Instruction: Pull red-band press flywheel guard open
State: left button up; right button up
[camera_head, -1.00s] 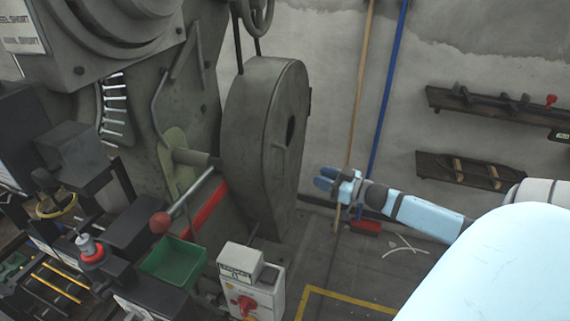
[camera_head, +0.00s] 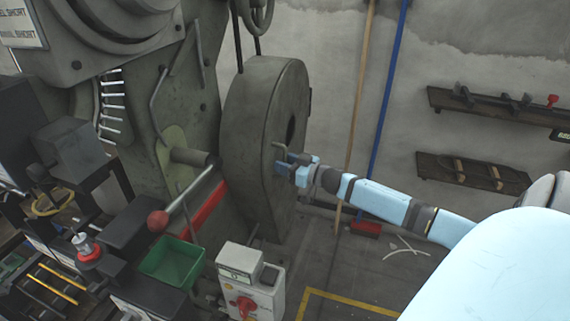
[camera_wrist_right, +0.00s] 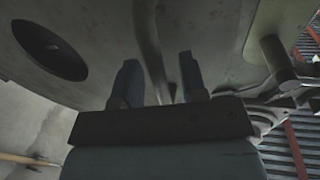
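The grey round flywheel guard (camera_head: 252,120) stands on the right side of the press with the red band (camera_head: 207,209). A thin bent handle (camera_head: 279,149) sticks out from its face, below and left of a dark round hole (camera_head: 291,128). My right gripper (camera_head: 285,168) is at this handle. In the right wrist view its two blue fingers (camera_wrist_right: 160,80) are apart, and the handle bar (camera_wrist_right: 148,45) lies between them, with gaps showing on both sides. The dark hole (camera_wrist_right: 48,50) is at the left of that view. My left gripper is not in view.
A white control box (camera_head: 250,281) with a red knob and a green bin (camera_head: 172,262) stand in front of the press. A red-ball lever (camera_head: 158,221) juts out nearby. A broom (camera_head: 378,130) leans on the back wall.

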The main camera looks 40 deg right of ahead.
grip_shut()
